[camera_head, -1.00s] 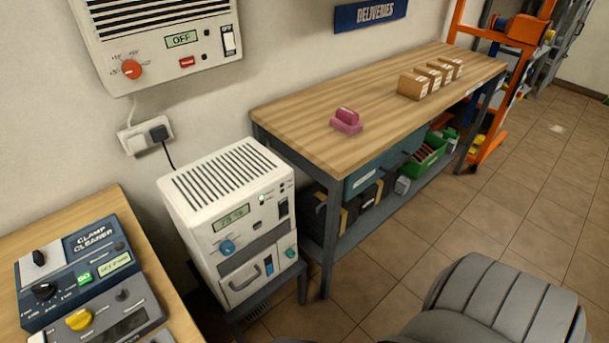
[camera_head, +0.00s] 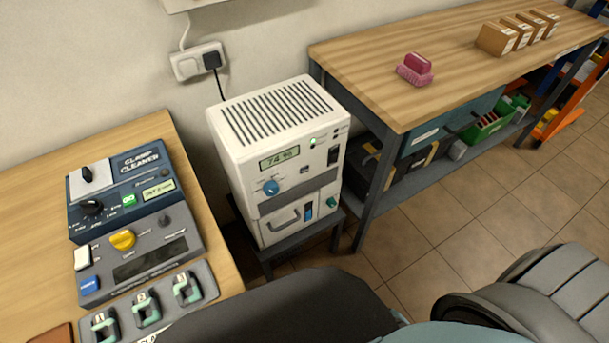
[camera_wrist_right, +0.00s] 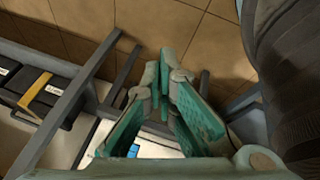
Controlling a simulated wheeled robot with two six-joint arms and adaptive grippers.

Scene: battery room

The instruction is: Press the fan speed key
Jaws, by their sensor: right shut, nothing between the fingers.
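A white dehumidifier-like unit (camera_head: 280,170) stands on a low dark stand between two benches in the head view. Its front has a lit display (camera_head: 280,157) reading about 74 %, a blue knob (camera_head: 270,187), a small dark key (camera_head: 304,170), a dark rocker switch (camera_head: 333,155) and a lit green lamp. The key labels are too small to read, so I cannot tell which is the fan speed key. My right gripper (camera_wrist_right: 165,75) is shut and empty in the right wrist view; part of the white unit (camera_wrist_right: 150,146) shows behind its fingers. My left gripper is not in view.
A clamp cleaner (camera_head: 125,190) and a grey device with a yellow knob stand on the left bench (camera_head: 30,220). The right bench (camera_head: 440,50) holds a pink object (camera_head: 415,69) and several small boxes. A wall socket (camera_head: 199,62) is behind the unit. My arm covers the lower middle.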

